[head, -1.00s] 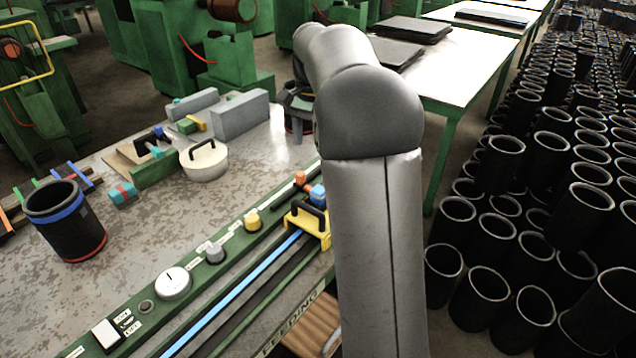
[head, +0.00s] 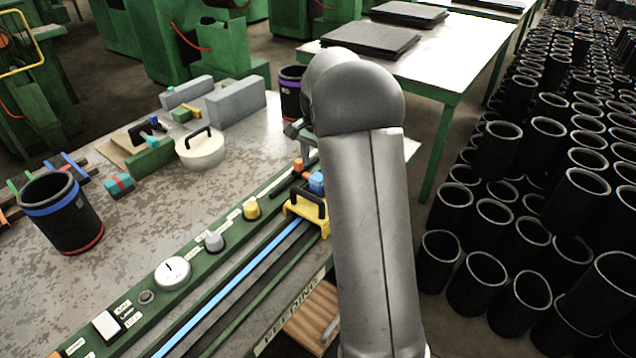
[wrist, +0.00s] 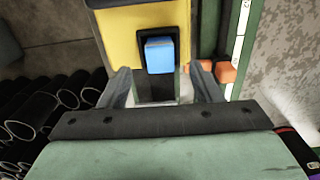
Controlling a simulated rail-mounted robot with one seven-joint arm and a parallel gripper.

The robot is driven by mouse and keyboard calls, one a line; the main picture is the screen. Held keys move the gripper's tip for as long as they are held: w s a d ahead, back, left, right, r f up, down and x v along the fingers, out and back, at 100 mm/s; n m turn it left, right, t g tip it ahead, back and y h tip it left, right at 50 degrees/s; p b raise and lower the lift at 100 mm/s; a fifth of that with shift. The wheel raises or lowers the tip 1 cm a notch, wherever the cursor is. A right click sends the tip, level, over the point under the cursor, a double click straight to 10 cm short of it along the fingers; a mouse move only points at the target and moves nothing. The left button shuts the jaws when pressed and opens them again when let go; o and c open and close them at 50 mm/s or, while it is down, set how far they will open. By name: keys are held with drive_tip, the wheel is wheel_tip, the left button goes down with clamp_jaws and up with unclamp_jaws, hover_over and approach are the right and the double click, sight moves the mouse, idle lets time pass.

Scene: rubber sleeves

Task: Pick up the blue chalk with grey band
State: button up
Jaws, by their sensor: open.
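A small blue block (head: 316,182), likely the blue chalk, sits beside the yellow clamp (head: 304,212) on the bench rail. In the wrist view, the blue block (wrist: 160,54) stands against the clamp's yellow body (wrist: 112,36). I cannot make out a grey band on it. My gripper (wrist: 164,84) is open, with its two fingers on either side below the blue block in the picture. No contact between fingers and block shows. In the head view, my arm hides most of the gripper.
An orange piece (wrist: 227,72) lies right of the fingers. A purple-banded black sleeve (head: 291,96) stands behind the gripper. Knobs and a dial (head: 173,272) line the green rail. A white pot (head: 202,150) and grey blocks stand farther back. Stacked black sleeves (head: 495,215) fill the right.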

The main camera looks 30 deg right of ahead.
sight(318, 176)
drive_tip(key=shift+f, duration=2.4)
drive_tip(key=c, duration=1.2)
drive_tip(key=shift+o, duration=0.2)
drive_tip(key=shift+r, duration=0.1)
